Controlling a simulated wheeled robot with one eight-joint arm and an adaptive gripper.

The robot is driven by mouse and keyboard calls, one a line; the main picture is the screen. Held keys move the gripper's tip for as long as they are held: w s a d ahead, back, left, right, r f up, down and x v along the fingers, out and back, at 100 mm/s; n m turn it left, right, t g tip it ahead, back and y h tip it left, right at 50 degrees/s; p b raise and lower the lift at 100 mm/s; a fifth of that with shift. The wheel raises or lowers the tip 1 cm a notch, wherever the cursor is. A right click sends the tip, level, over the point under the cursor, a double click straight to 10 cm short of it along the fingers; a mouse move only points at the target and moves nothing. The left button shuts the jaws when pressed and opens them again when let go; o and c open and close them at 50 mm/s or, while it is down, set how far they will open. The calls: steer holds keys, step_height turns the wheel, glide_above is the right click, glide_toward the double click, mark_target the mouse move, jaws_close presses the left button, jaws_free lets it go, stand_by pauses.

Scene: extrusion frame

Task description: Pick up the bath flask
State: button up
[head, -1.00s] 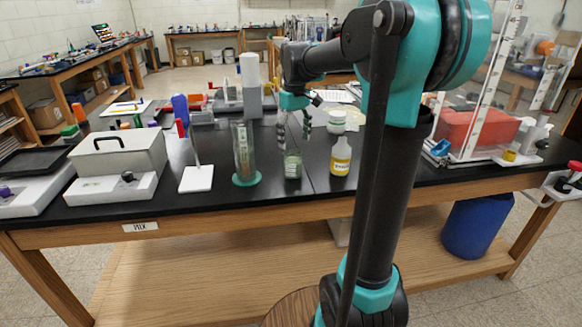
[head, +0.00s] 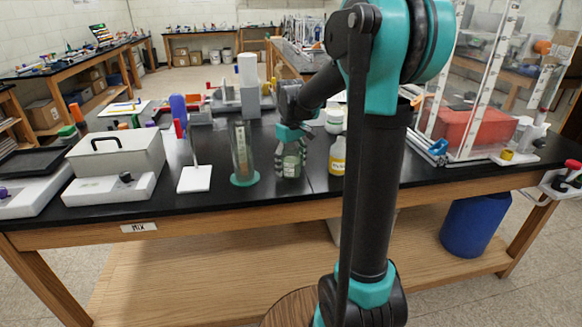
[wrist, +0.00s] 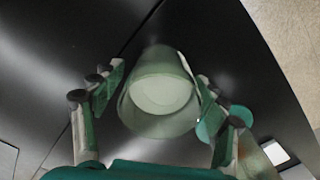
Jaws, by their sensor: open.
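The bath flask, a small greenish glass vessel with a pale label (head: 291,167), stands upright on the black bench top near its front edge. In the wrist view the flask (wrist: 160,95) is seen from above, with a pale round area inside its rim. My gripper (head: 291,152) is lowered over it, with one finger on each side. In the wrist view my gripper (wrist: 160,80) has its fingers apart, the right one very near or touching the wall; contact is unclear.
A yellow-labelled bottle (head: 338,157) stands close on the right. A tall cylinder with a teal base (head: 243,180) is close on the left, and a white-based stand (head: 195,179) is beyond it. Grey box (head: 115,155) is far left.

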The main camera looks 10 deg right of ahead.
steer(key=c, duration=1.3)
steer(key=shift+r, duration=0.2)
steer(key=shift+r, duration=9.75)
